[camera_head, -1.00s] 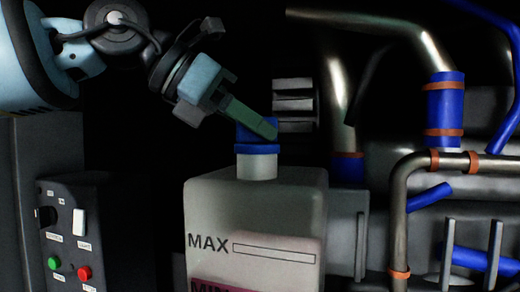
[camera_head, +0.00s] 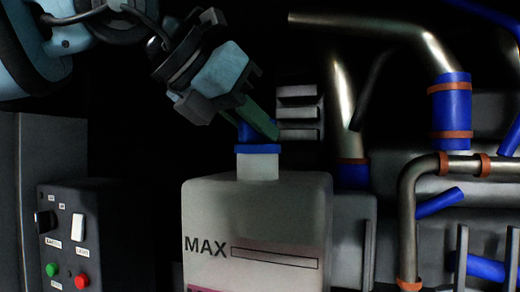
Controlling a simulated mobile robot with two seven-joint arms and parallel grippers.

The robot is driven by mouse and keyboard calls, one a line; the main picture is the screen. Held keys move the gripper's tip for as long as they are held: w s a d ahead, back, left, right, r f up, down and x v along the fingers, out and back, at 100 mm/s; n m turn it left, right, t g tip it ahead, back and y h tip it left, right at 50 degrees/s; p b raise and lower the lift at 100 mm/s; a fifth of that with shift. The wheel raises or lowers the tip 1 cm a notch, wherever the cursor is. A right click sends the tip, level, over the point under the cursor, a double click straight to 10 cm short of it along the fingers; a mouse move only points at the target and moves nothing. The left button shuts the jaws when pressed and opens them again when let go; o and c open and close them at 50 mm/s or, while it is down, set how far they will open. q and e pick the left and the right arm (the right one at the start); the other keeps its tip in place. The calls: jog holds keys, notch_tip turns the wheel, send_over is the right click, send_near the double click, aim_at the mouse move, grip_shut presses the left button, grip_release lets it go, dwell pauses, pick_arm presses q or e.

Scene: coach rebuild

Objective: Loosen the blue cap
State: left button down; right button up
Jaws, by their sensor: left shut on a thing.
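The blue cap (camera_head: 258,148) sits on the neck of a white translucent tank (camera_head: 225,205) in the middle of the head view. The tank bears the word MAX beside an outlined bar, with pinkish liquid below. My left gripper (camera_head: 258,122) comes down from the upper left, tilted, with its green fingers at the cap's upper part. It is shut on the blue cap, and the fingers hide part of it. My right gripper is not in view.
A control box (camera_head: 78,235) with a white switch and green and red buttons stands at the lower left. Metal pipes (camera_head: 345,110) with blue hoses (camera_head: 450,110) and copper-coloured clamps fill the right side. The space left of the tank is dark.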

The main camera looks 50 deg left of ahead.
pick_arm(q)
jog(key=shift+f+n+y+b, duration=0.15)
jog(key=shift+n+y+b, duration=0.35)
jog(key=shift+n+y, duration=0.6)
jog(key=shift+d+n+g+y, duration=0.1)
jog(key=shift+n+g+y, duration=0.2)
jog(key=shift+n+y, duration=0.6)
jog(key=shift+n+g+y, duration=0.4)
jog(key=shift+n+y, duration=0.5)
jog(key=shift+n, duration=0.1)
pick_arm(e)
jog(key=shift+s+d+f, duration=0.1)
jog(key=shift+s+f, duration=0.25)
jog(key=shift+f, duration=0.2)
pick_arm(q)
jog(key=shift+r+n+g+y+p, duration=0.2)
jog(key=shift+n+g+y+p, duration=0.45)
jog(key=shift+n+g+y, duration=0.7)
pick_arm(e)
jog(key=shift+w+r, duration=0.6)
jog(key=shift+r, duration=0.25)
pick_arm(q)
jog(key=shift+n+t, duration=0.25)
jog(key=shift+t, duration=0.1)
